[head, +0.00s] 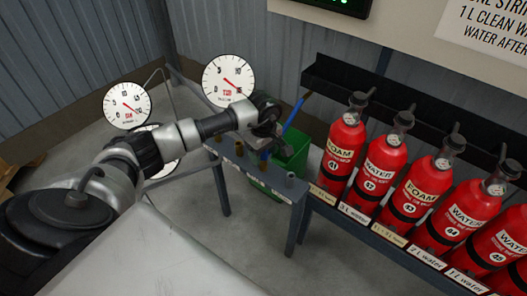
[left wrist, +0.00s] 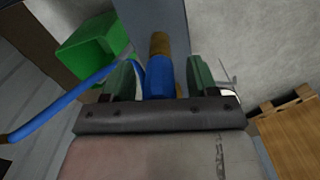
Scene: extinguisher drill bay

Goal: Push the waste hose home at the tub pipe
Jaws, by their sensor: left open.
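The blue waste hose (head: 294,115) slants down from the upper right to the small bench in the head view. In the left wrist view its blue end (left wrist: 158,78) meets a brass-coloured pipe (left wrist: 159,45); I cannot tell how far the hose is on it. My left gripper (head: 266,128) is above the bench. In the left wrist view the left gripper (left wrist: 161,70) is open, with one green-padded finger on each side of the hose end. The green tub (head: 292,158) stands behind the bench, partly hidden by it. My right gripper is not in view.
Several short pipe stubs (head: 290,179) stand along the grey bench (head: 252,180). A rack of red extinguishers (head: 343,150) is close to its right. Round gauge boards (head: 228,80) stand behind my arm. A wooden pallet (left wrist: 292,135) lies at the right in the left wrist view.

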